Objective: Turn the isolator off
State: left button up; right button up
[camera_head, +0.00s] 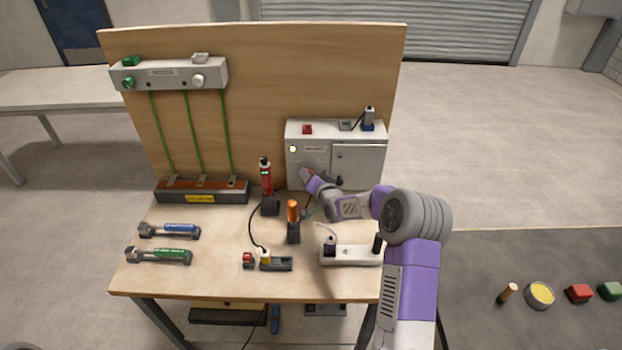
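A light grey cabinet (361,166) stands at the back right of the wooden bench, against the upright board. It has a small lit lamp (292,149) at its upper left and a door on its right half. A small red part (305,172), possibly the isolator handle, shows low on the cabinet's left front; its position cannot be read. My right gripper (309,181) is at this red part and partly covers it. The fingers are too small and overlapped to tell whether they are open, shut or touching it. My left gripper is not in view.
A red tester (265,174) and an orange-handled tool (293,213) stand left of my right arm. A white block (347,255) lies below the forearm. Two tubular tools (170,230) lie at left. A rail with green cords (168,75) hangs on the board.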

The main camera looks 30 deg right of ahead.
jog(key=c, duration=0.6)
jog(key=shift+r, duration=0.1)
jog(key=shift+w+a+r+n+g+h+p, duration=0.1)
jog(key=shift+w+a+n+g+h+p, duration=0.1)
jog(key=shift+n+g+h+p, duration=1.1)
jog(key=shift+w+a+r+n+g+h+p, duration=0.1)
jog(key=shift+a+n+g+h+p, duration=0.4)
jog(key=shift+n+p, duration=1.4)
jog(key=shift+w+d+r+n+g+h+p, duration=0.1)
jog(key=shift+n+g+h+p, duration=0.6)
jog(key=shift+n+h+p, duration=0.9)
jog(key=shift+m+y+p, duration=0.4)
jog(key=shift+p, duration=0.05)
jog(key=shift+f, duration=0.1)
